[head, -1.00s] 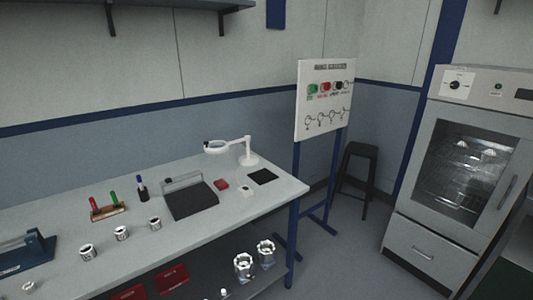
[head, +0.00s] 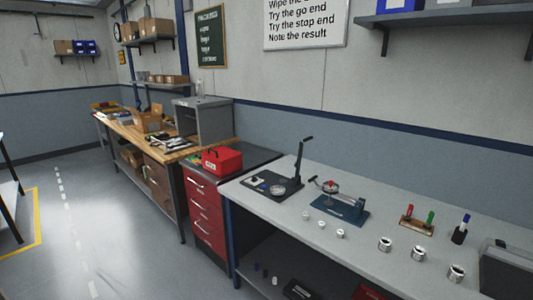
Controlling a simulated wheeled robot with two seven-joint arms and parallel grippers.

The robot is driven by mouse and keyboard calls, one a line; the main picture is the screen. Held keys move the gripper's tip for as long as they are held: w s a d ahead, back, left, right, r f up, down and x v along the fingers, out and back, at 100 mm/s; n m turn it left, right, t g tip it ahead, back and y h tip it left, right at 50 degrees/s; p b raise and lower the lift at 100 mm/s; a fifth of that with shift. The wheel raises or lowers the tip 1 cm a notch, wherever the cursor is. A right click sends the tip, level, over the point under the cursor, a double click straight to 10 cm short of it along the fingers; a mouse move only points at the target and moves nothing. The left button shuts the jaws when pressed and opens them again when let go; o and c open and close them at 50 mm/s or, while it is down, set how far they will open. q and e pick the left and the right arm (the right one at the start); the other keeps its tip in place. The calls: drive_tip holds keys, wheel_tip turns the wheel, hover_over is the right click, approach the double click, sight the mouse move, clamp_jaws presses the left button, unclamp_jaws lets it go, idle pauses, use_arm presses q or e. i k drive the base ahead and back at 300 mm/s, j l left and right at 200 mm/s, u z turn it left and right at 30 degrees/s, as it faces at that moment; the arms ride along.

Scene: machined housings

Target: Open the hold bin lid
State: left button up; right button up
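Neither of my grippers shows in the head view. I cannot pick out a bin clearly marked as the hold bin. A red box (head: 222,161) with a small pale label and a dark handle on top stands closed on the red drawer cabinet (head: 204,207). Under the grey bench, part of another red container (head: 367,292) shows at the bottom edge, mostly cut off, with a dark container (head: 298,289) to its left. Whether either has a lid is hidden.
The grey bench (head: 290,215) holds a dark stand (head: 273,184), a blue fixture (head: 342,206), several metal rings and a marker rack (head: 416,226). A wooden bench (head: 150,140) with a grey cabinet (head: 203,118) stands farther left. Open floor (head: 110,230) lies at left.

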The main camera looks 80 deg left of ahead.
sight(221, 154)
drive_tip(key=u, duration=2.95)
drive_tip(key=i+j+z, duration=0.1)
drive_tip(key=z, duration=0.25)
drive_tip(key=i+j+z, duration=0.15)
drive_tip(key=z, duration=0.15)
drive_tip(key=i+j+z, duration=0.1)
drive_tip(key=z, duration=0.25)
drive_tip(key=j, duration=0.1)
